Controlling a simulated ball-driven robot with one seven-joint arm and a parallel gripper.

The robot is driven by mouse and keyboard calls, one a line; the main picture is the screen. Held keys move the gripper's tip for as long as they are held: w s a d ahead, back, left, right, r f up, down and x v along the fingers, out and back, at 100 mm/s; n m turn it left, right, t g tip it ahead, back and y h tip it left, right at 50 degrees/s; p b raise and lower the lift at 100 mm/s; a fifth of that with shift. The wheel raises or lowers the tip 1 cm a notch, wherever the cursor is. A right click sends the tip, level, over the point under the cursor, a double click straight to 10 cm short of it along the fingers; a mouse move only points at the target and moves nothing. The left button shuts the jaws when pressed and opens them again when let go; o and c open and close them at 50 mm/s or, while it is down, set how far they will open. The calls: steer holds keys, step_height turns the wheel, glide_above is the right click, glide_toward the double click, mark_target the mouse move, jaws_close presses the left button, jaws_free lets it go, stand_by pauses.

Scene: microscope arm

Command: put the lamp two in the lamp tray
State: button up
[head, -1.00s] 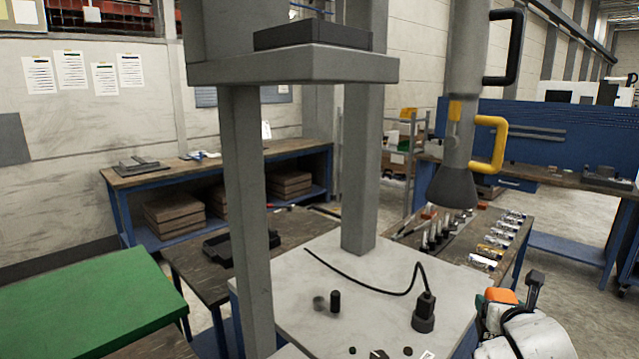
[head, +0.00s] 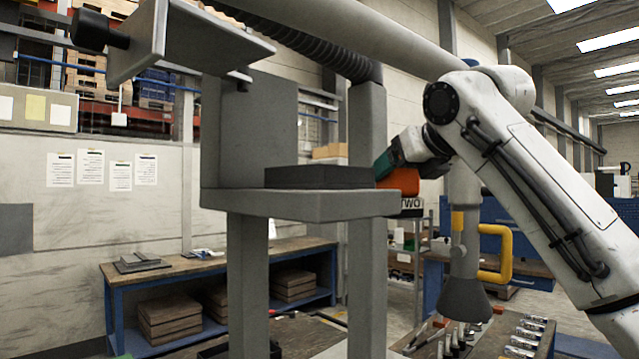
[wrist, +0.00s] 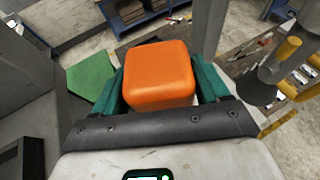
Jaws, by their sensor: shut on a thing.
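Lamp two shows in the head view as an orange block (head: 402,182) with a pale plate marked TWO at its lower right. In the wrist view its orange body (wrist: 158,72) sits between the two green fingers. My gripper (head: 392,165) is shut on it and holds it in the air beside the right end of a grey shelf. The gripper also shows in the wrist view (wrist: 160,92). A dark, tray-like edge (head: 212,350) shows at the bottom of the head view, mostly cut off; I cannot tell whether it is the lamp tray.
The grey shelf (head: 300,203) bears a black slab (head: 320,177) close left of the gripper. Grey posts (head: 367,250) stand near it. A grey tube with a flared end (head: 464,298) and yellow handle (head: 508,255) hangs to the right. A bench (head: 220,268) stands behind.

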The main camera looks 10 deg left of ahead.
steer(key=s+a+r+n+g+y, duration=0.2)
steer(key=s+a+r, duration=0.4)
steer(key=s+r, duration=0.25)
steer(key=s+a+r+n+g+y, duration=0.1)
steer(key=s+a+r+n+y, duration=0.15)
steer(key=s+a+r, duration=0.55)
steer(key=f, duration=0.3)
steer(key=s+d+f, duration=0.1)
steer(key=f, duration=0.3)
steer(key=d+f, duration=0.1)
steer(key=f, duration=0.2)
steer(key=shift+s+d+f, duration=0.1)
steer(key=shift+s+f, duration=0.15)
steer(key=shift+f, duration=0.05)
steer(key=shift+f, duration=0.1)
steer(key=o, duration=1.2)
steer(key=shift+g, duration=0.3)
steer(key=b+v, duration=0.2)
steer(key=v, duration=1)
